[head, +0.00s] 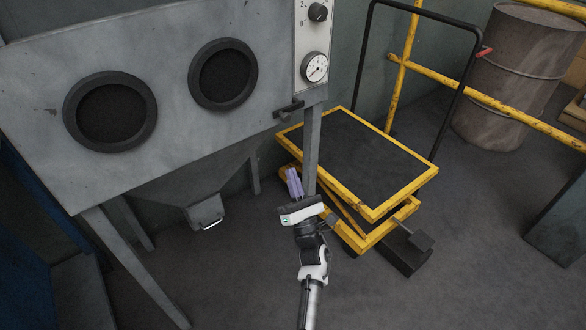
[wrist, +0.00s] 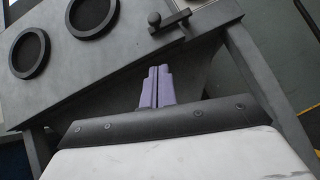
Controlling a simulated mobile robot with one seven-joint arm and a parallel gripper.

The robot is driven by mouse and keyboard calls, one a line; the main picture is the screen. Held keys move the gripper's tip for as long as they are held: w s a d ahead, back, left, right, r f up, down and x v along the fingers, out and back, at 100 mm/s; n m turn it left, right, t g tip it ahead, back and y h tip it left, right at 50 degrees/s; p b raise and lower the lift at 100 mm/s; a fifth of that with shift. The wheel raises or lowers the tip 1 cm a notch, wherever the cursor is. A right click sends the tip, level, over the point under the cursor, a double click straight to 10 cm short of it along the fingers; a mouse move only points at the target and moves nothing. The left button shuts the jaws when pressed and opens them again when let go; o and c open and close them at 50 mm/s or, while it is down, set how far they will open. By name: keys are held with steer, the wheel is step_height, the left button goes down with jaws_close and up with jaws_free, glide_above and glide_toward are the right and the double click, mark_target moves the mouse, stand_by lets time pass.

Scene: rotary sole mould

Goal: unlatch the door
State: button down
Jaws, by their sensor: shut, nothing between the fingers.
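A dark latch (head: 289,109) with a short lever sits at the lower right corner of the grey cabinet (head: 170,80), just below the gauge. The latch also shows in the wrist view (wrist: 170,21), above and beyond my fingers, with a round knob at its left end. My gripper (head: 292,172) is shut and empty, with its pale purple fingers together. In the head view it is below the latch and apart from it, in front of a cabinet leg. In the wrist view my gripper (wrist: 158,70) points toward the cabinet's lower edge. The door's outline is not clear in either view.
A yellow-edged lift cart (head: 360,155) stands close to the right of my gripper. Two round black ports (head: 110,112) are on the cabinet front. A hopper with a small handle (head: 209,222) hangs below. A drum (head: 515,75) stands behind yellow rails. The floor at front left is open.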

mark_target(289, 109)
steer(key=w+a+r+p, duration=0.1)
steer(key=w+r+p, duration=0.3)
steer(key=r, duration=0.5)
steer(key=shift+w+p, duration=0.3)
steer(key=shift+w, duration=0.6)
steer(key=shift+a+r+m+h, duration=0.2)
steer(key=shift+m+h, duration=0.1)
steer(key=shift+m, duration=0.2)
